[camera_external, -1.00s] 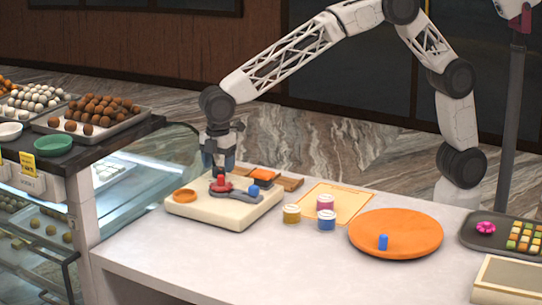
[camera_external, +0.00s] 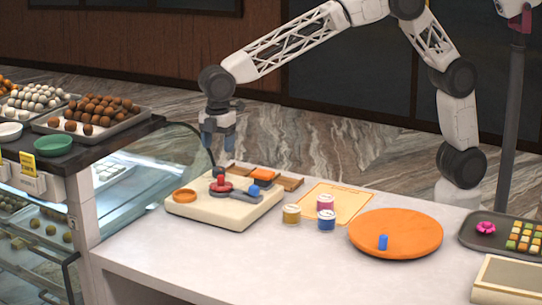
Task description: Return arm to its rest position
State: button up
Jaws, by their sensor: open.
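My gripper (camera_external: 219,150) hangs at the end of my arm, pointing down. It is open and empty, a little above the cream board (camera_external: 215,213) at the left of the white counter. On that board are a red knobbed piece (camera_external: 221,184), a grey piece (camera_external: 240,195), a small blue piece (camera_external: 254,191) and an orange ring-shaped dish (camera_external: 184,195). The gap between the jaws is hard to make out at this size. My gripper appears clear of all these pieces.
Three small jars, yellow (camera_external: 292,215), pink (camera_external: 325,203) and blue (camera_external: 326,221), stand mid-counter. An orange disc (camera_external: 395,240) carries a blue peg (camera_external: 383,242). A dark tray (camera_external: 477,245) with sweets is at right. The front of the counter is clear.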

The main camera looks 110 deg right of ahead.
jog(key=shift+s+r, duration=0.35)
jog(key=shift+s, duration=0.1)
jog(key=s+d+r+m, duration=0.1)
jog(key=s+r+m, duration=0.15)
jog(key=s, duration=0.75)
jog(key=s+d+r+m+t, duration=0.1)
jog(key=s+r, duration=0.3)
jog(key=s, duration=0.5)
jog(key=s+d+r+m, duration=0.1)
jog(key=s+r, duration=0.2)
jog(key=s, duration=0.7)
jog(key=s+f+m, duration=0.2)
jog(key=s+f, duration=0.1)
jog(key=s, duration=1.1)
jog(key=s+f+m+t, duration=0.1)
jog(key=s+f+m, duration=0.2)
jog(key=s, duration=1.1)
jog(key=shift+d+f+t, duration=0.3)
jog(key=shift+f, duration=0.1)
